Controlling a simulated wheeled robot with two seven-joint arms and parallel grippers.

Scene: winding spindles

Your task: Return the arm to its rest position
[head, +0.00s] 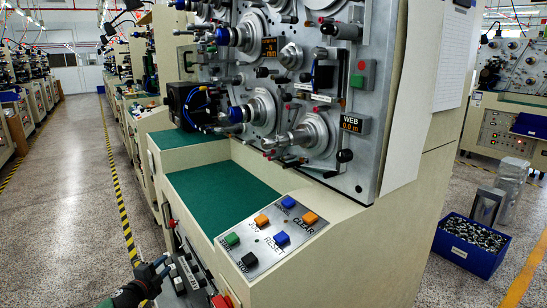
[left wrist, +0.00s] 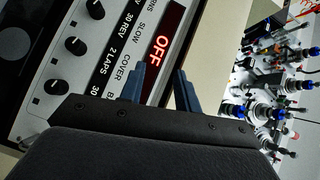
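My left gripper (head: 158,266) is low in the head view, by the front left edge of the winding machine (head: 370,240). In the left wrist view its two dark blue fingers (left wrist: 163,82) stand apart with nothing held between them. Behind the fingers, the left wrist view shows a control panel with black knobs and a red lit display (left wrist: 164,50) reading OFF. I cannot tell whether the fingers touch the panel. My right gripper is in neither view.
The machine has a green work surface (head: 215,195), a button plate (head: 268,236) and spindles (head: 262,112) on its upright face. A blue bin (head: 465,258) of metal parts stands on the floor at right. The aisle (head: 75,190) at left is clear.

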